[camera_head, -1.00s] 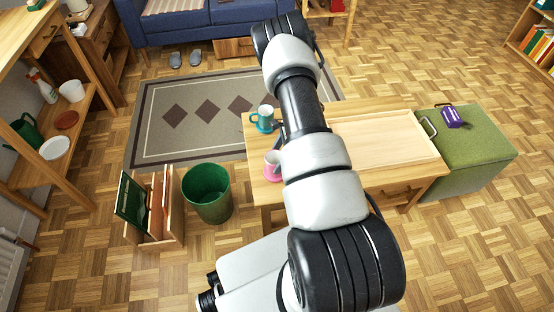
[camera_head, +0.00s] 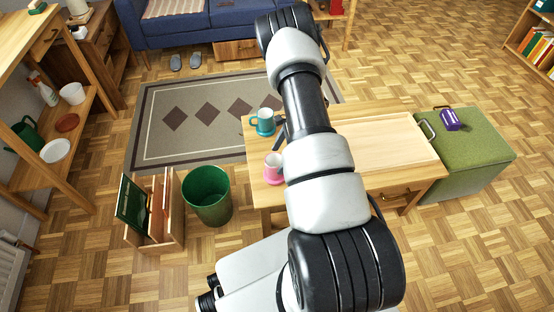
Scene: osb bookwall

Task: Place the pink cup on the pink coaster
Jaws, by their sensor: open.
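The pink cup (camera_head: 273,167) stands upright near the left front part of the wooden table, just left of my arm. It looks pale above and pink at the base. I cannot make out a separate pink coaster; I cannot tell whether one lies under the cup or behind my arm. A dark part of my gripper (camera_head: 279,134) shows at the arm's left edge, between the pink cup and a teal cup (camera_head: 264,122). The rest of it is hidden behind my arm. It is open, and no object shows held in it.
A pale wooden tray (camera_head: 385,142) lies on the table (camera_head: 256,193), right of my arm. A green ottoman (camera_head: 470,155) with a purple object (camera_head: 451,120) adjoins on the right. A green bin (camera_head: 207,196) and a wooden rack (camera_head: 155,215) stand on the left floor.

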